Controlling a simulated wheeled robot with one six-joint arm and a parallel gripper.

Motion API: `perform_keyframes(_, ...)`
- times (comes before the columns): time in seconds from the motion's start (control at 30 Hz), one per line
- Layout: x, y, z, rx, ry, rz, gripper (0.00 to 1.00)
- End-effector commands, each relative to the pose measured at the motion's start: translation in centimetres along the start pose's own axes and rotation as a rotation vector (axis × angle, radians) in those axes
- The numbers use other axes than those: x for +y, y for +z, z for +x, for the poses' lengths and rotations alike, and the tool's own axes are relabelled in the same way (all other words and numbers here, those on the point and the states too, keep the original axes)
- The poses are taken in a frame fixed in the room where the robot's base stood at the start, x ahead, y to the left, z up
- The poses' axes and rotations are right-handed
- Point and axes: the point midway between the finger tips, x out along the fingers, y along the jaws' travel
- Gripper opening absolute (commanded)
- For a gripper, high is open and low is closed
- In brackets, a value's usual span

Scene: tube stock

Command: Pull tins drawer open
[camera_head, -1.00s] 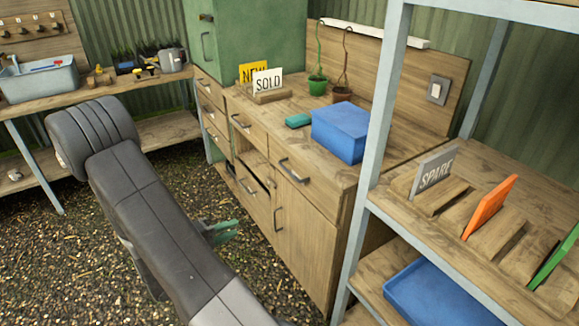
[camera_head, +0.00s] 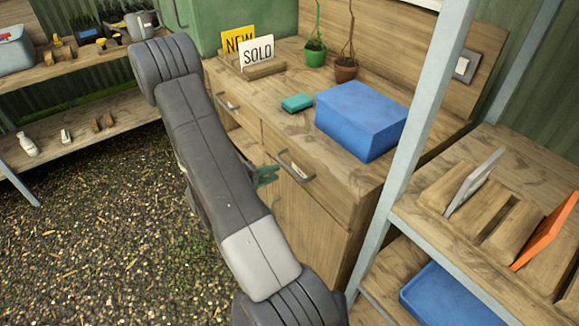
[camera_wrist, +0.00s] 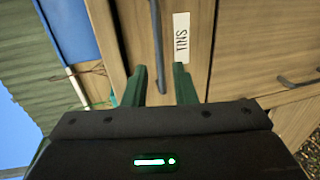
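The tins drawer (camera_head: 318,193) is in the wooden bench, below the blue box, and looks shut. Its dark bar handle (camera_head: 297,165) shows in the head view. In the wrist view the drawer front carries a white TINS label (camera_wrist: 181,37) beside the handle (camera_wrist: 157,45). My gripper (camera_wrist: 160,72) has two green fingers, open and empty. The lower part of the handle lines up with the gap between them; I cannot tell whether the fingers reach around it. In the head view my gripper (camera_head: 268,175) is just left of the handle, partly hidden by my arm.
A blue box (camera_head: 360,118), a teal block (camera_head: 297,102), the NEW and SOLD signs (camera_head: 257,50) and two potted plants stand on the bench top. A shelf post (camera_head: 425,130) rises at the right. Open gravel floor (camera_head: 110,220) lies left of my arm.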

Motion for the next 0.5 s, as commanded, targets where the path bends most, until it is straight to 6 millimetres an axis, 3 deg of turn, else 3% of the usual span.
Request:
perform_keyframes(0.2, 0.1, 0.1, 3.4, -0.005, 0.000, -0.001, 0.25)
perform_keyframes(0.5, 0.1, 0.0, 6.4, -0.002, 0.000, 0.000, 0.25)
